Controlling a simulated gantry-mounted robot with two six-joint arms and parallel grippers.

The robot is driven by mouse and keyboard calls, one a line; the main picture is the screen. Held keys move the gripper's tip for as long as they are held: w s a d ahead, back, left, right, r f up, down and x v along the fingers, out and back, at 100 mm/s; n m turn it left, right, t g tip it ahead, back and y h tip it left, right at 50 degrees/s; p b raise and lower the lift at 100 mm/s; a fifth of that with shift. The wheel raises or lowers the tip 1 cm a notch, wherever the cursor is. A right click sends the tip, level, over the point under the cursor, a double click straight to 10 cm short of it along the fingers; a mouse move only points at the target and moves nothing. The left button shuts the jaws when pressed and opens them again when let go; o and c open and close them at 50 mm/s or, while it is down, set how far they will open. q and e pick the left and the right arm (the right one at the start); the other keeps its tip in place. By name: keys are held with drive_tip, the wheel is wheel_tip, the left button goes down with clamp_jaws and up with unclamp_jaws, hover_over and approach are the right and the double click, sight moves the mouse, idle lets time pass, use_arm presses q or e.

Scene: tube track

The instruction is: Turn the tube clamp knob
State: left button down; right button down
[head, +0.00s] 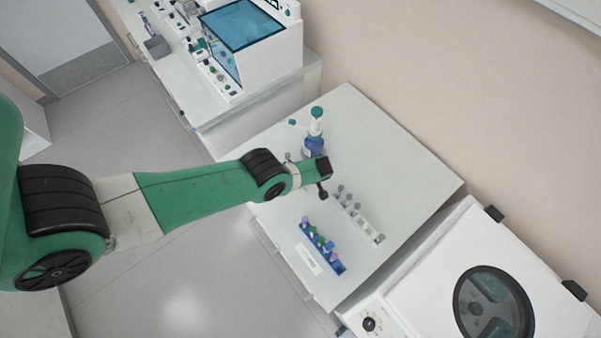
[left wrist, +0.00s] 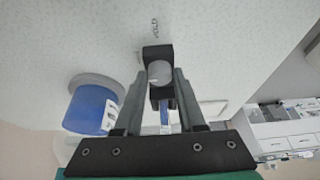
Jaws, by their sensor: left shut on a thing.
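My left gripper (head: 323,190) reaches in over the white bench, between the bottle and the tube racks. In the left wrist view its two fingers (left wrist: 159,85) close on a grey round knob (left wrist: 158,72), which I take to be the tube clamp knob. Black material surrounds the knob; I cannot tell how much is clamp and how much is fingertip. Dark printed lettering shows on the pale surface just beyond. In the head view the gripper hides the knob, so its turn angle cannot be read. My right gripper is not in view.
A blue bottle with a teal cap (head: 314,146) stands behind the gripper. A white rack with grey-topped pieces (head: 367,224) and a blue rack with coloured-cap tubes (head: 307,239) stand in front. The bench (head: 400,165) is clear at right. A centrifuge-like machine (head: 430,285) is at lower right.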

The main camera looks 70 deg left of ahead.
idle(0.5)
use_arm(q)
drive_tip(key=c, duration=0.5)
unclamp_jaws()
drive_tip(key=shift+r, duration=0.15)
drive_tip(key=p+v, duration=1)
drive_tip(key=v, duration=0.1)
drive_tip(key=shift+d+p, duration=0.2)
drive_tip(key=shift+p, duration=0.1)
drive_tip(key=shift+r, duration=0.1)
